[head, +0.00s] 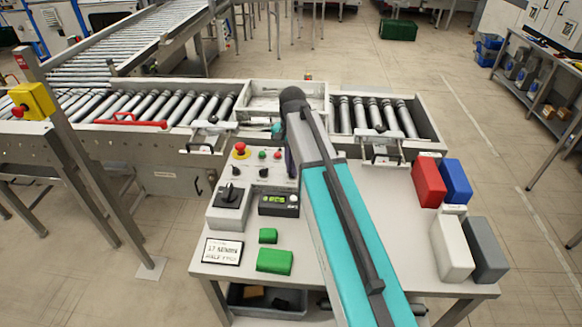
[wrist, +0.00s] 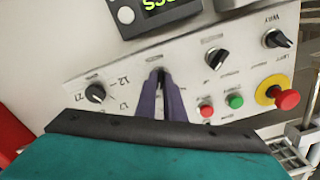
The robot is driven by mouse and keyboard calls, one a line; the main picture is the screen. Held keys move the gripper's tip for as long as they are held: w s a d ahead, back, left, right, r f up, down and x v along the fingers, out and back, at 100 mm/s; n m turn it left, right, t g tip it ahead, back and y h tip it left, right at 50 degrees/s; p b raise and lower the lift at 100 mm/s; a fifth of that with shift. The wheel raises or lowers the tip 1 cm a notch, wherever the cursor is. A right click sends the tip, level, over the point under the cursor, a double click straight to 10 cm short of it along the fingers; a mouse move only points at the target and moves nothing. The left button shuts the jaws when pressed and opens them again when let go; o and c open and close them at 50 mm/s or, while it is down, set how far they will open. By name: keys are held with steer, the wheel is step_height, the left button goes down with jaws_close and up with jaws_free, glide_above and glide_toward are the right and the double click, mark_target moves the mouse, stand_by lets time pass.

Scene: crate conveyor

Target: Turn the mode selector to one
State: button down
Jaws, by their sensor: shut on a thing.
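The light grey control panel (head: 250,158) stands on the table, partly covered by my arm in the head view. In the wrist view the panel (wrist: 125,68) has several black selector knobs. My gripper (wrist: 160,82) has its purple fingers closed around the middle knob (wrist: 159,73), whose pointer is mostly hidden. A knob (wrist: 95,93) to the left and a knob (wrist: 215,58) to the right are free. The labels are too small and tilted to read surely, so I cannot tell which knob is the mode selector. In the head view my gripper (head: 291,163) is largely hidden.
A red mushroom button (wrist: 287,99), a red button (wrist: 206,111) and a green button (wrist: 236,101) sit near my fingers. A display box (head: 278,204) and a switch box (head: 229,205) stand before the panel. Red and blue blocks (head: 430,182) (head: 456,182) stand right.

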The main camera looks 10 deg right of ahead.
steer(key=shift+w+r+m, duration=0.1)
steer(key=shift+m, duration=1.5)
steer(key=c, duration=1.9)
jaws_free()
steer(key=shift+o, duration=0.2)
step_height(320, 180, up, 14)
steer(key=b, duration=0.3)
steer(key=shift+b, duration=0.35)
steer(key=shift+f, duration=0.2)
